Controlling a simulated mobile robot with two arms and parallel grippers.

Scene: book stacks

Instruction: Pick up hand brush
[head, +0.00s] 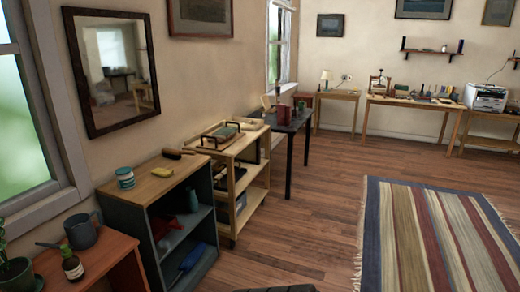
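A dark, elongated object with a lighter end, probably the hand brush (173,154), lies on the wooden top of the grey cabinet (147,192), near the back edge by the wall. It is small in the head view, so its bristles cannot be made out clearly. A small tan object (162,172) lies just in front of it. A teal and white round tin (125,177) stands to its left on the same top. Neither of my grippers is in view.
An orange-brown table (95,254) with a mug (82,231), bottle (72,265) and plant stands at near left. A wooden shelf cart (238,148) and dark table (290,124) line the wall beyond the cabinet. Wood floor (290,222) is open up to the striped rug (430,235).

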